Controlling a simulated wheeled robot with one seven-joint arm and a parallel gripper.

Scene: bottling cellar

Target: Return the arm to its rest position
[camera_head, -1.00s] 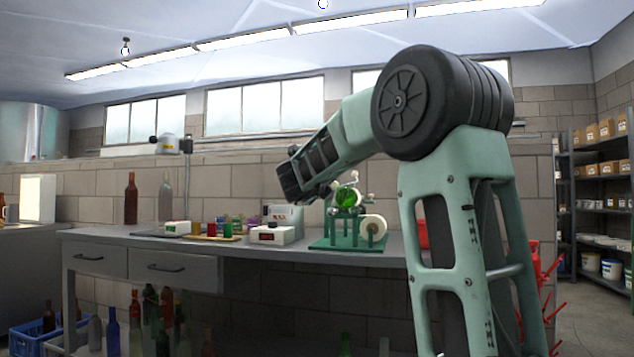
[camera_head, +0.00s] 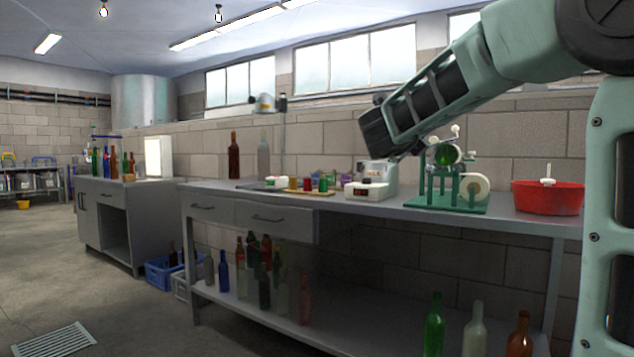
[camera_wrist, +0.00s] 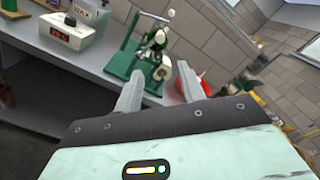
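My arm enters the head view from the right edge and reaches left over the bench. The fingers are not clear in the head view. In the wrist view my gripper (camera_wrist: 160,72) has two pale fingers spread well apart with nothing held between them. Behind the gap stands a green bottle-labelling stand (camera_wrist: 130,58) with a green bottle; it is also on the bench in the head view (camera_head: 440,200).
The long grey bench (camera_head: 400,210) carries a white box device (camera_head: 370,190), small coloured jars, two bottles and a red basin (camera_head: 547,198). Several bottles stand on its lower shelf. Blue crate (camera_head: 160,272) and a floor grate (camera_head: 55,340) lie left.

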